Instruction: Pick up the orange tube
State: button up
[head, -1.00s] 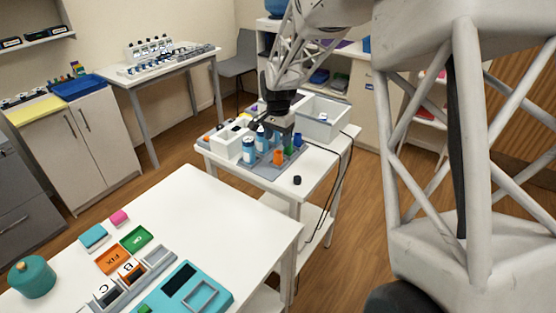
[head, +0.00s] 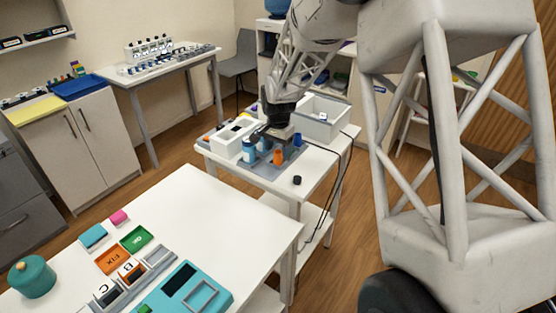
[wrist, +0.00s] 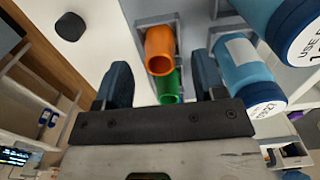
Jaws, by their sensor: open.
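The orange tube (head: 278,156) stands at the front of a grey rack (head: 264,170) on the white cart. In the wrist view the orange tube (wrist: 160,50) shows its open end, just beyond the gap between the fingertips. A green tube (wrist: 169,88) is beside it, between the fingers in that picture. My gripper (head: 280,136) is over the rack, pointing down; in the wrist view my gripper (wrist: 161,80) has its two dark fingers apart with nothing held. The green tube is hidden behind the gripper in the head view.
Blue bottles with white labels (wrist: 245,75) stand close to the right finger in the wrist view. A black cap (head: 297,180) lies on the cart near its front edge. A white bin (head: 318,118) is behind the gripper. Dark cables run down the cart's right side.

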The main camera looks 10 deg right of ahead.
aim_at(278, 155)
jog(key=shift+f, duration=1.7)
jog(key=c, duration=1)
